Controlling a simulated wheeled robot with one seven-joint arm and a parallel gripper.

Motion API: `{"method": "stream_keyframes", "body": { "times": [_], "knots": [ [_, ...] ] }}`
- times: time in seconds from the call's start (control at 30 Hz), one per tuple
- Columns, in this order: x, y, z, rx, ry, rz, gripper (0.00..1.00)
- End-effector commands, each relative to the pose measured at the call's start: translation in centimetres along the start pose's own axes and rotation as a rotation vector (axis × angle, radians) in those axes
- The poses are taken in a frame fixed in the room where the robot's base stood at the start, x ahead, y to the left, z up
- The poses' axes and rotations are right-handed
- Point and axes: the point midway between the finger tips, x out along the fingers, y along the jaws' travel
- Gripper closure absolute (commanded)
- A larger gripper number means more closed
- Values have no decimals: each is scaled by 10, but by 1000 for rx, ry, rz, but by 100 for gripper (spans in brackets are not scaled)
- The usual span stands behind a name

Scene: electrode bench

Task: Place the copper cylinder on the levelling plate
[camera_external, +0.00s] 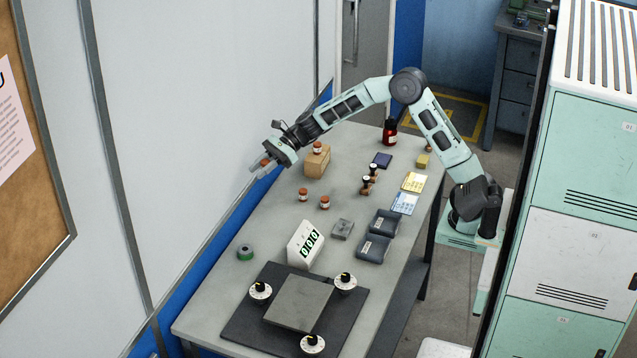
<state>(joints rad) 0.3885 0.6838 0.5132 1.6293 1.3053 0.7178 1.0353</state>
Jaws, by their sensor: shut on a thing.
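My gripper (260,168) is at the far left end of my outstretched arm, raised near the white wall panel. It is shut on a small copper-coloured thing (265,162), which appears to be the copper cylinder; the fingers hide most of it. The levelling plate (299,303) is a flat grey square at the near end of the bench, on a dark mat (243,330). Three white dials with black knobs (260,291) (346,282) (313,345) stand around it. The plate's top is bare, and my gripper is well away from it.
Two small copper-and-white pieces (303,194) (325,202) stand mid-bench. Another (318,147) is on a wooden block (317,164). Dark trays (373,249) sit right.

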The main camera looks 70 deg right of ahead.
Motion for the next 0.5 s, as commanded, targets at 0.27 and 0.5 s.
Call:
{"method": "stream_keyframes", "body": {
  "times": [0.27, 0.5],
  "knots": [
    [85, 120, 36, -100, -1, 242, 100],
    [134, 233, 55, -183, 0, 447, 100]
  ]
}}
